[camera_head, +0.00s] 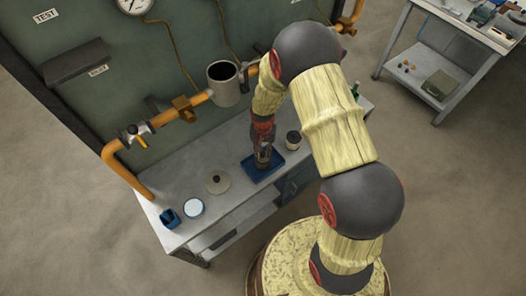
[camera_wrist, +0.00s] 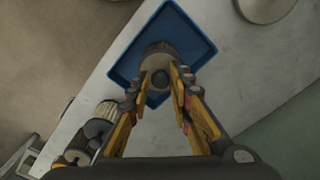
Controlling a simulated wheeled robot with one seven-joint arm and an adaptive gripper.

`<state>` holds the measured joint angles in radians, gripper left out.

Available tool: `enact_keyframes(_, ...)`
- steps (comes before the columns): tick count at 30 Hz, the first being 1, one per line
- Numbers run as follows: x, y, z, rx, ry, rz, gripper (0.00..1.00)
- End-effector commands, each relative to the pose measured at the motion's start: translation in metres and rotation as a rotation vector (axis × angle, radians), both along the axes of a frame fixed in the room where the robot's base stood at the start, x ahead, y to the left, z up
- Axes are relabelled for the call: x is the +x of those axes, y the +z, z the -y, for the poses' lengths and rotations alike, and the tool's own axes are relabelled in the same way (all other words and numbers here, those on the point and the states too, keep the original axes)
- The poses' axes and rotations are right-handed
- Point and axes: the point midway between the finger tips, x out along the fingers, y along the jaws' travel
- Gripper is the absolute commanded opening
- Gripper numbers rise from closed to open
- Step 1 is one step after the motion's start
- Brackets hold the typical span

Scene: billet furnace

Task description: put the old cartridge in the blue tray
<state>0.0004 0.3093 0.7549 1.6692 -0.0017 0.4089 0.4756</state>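The blue tray (camera_head: 248,172) lies on the bench, and it fills the top of the wrist view (camera_wrist: 122,72). The old cartridge (camera_head: 263,158), brownish and round, is upright over the tray floor. In the wrist view the cartridge (camera_wrist: 158,52) shows between my fingertips, its dark end facing the camera. My gripper (camera_wrist: 158,72) points down over the tray, its fingers close against both sides of the cartridge. My gripper (camera_head: 263,143) is partly behind my arm in the head view. Whether the cartridge's underside touches the tray is hidden.
A dark-topped pale cartridge (camera_head: 293,139) stands right of the tray. An open housing (camera_head: 226,84) and an orange pipe (camera_head: 160,118) are behind.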

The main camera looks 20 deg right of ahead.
Motion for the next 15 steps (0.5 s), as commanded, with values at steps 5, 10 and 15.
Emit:
enact_keyframes(5, 0.0, 0.0004, 0.0, 0.0, 0.0, 0.0, 0.33)
enact_keyframes(10, 0.0, 0.0004, 0.0, 0.0, 0.0, 0.0, 0.34)
enact_keyframes(15, 0.0, 0.0021, 0.0, 0.0, 0.0, 0.0, 0.34)
